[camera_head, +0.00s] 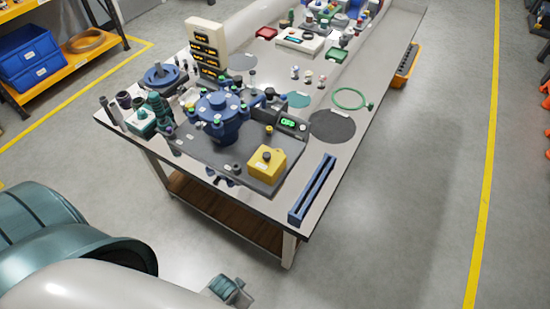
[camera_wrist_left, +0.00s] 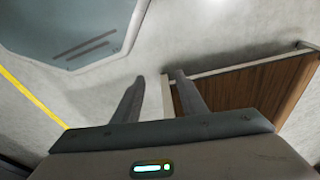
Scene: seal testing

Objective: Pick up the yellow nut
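I cannot make out a separate yellow nut in the head view. In the head view my left arm fills the bottom left, away from the tabletop.
The table (camera_head: 339,173) holds a blue slotted rail (camera_head: 312,190), a dark round mat (camera_head: 332,126), a green ring (camera_head: 349,98) and a display tower (camera_head: 207,48). Its brown lower shelf (camera_wrist_left: 245,85) is close to the left fingers. Open floor lies right of the table.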

